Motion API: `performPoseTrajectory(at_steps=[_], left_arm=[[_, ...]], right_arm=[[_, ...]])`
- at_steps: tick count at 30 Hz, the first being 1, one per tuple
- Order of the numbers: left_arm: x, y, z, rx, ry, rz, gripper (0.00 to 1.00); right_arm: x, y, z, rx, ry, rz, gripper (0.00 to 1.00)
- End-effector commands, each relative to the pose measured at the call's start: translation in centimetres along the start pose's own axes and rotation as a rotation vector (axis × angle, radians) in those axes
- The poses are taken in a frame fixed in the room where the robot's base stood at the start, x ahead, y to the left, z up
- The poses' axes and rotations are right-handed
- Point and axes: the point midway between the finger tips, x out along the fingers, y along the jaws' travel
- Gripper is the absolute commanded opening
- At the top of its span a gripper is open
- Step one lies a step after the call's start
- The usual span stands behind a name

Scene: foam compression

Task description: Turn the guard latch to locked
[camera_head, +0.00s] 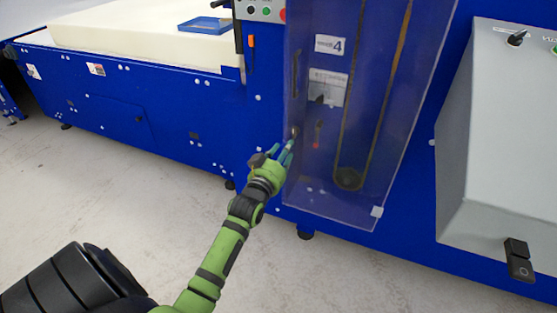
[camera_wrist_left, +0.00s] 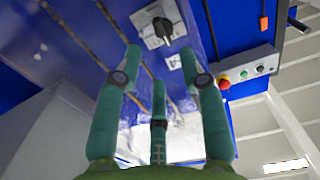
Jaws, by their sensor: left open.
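The guard latch (camera_wrist_left: 162,27) is a black knob on a pale square plate, at the top of the left wrist view. Its exact setting is hard to tell. The clear guard (camera_head: 343,196) stands on the blue machine front. My left gripper (camera_head: 287,150) is at the guard's lower left edge, fingers pointing up toward the latch. In the left wrist view its green fingers (camera_wrist_left: 160,58) are spread and empty, with the latch beyond and between the tips; I see no contact. My right gripper is out of view.
A grey control box (camera_head: 500,140) with knobs stands at the right. A button panel with a red button (camera_wrist_left: 223,84) is above and left of the guard. A pale foam block (camera_head: 130,40) lies on the blue machine at the left. The floor in front is clear.

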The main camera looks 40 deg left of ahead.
Motion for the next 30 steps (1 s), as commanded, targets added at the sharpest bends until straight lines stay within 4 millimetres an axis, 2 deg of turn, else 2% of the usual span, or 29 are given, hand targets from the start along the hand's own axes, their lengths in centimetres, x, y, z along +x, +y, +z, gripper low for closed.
performPoseTrajectory(at_steps=[3, 9, 26, 28, 30], left_arm=[[-2.1, 0.0, 0.1, 0.001, -0.002, 0.001, 0.41], [-3.6, 0.1, 0.0, 0.000, -0.001, 0.001, 0.41], [-3.7, 0.1, 0.1, 0.000, -0.001, 0.001, 0.41], [-3.8, 0.2, 0.7, 0.001, -0.015, 0.003, 0.41], [-3.8, 0.5, 2.4, 0.003, -0.053, 0.009, 0.41]], right_arm=[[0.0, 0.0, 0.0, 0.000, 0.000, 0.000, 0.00], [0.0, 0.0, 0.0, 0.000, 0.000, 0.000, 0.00], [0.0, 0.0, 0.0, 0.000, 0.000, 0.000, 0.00], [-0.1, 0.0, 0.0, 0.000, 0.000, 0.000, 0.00], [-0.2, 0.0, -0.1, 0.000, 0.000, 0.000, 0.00]])
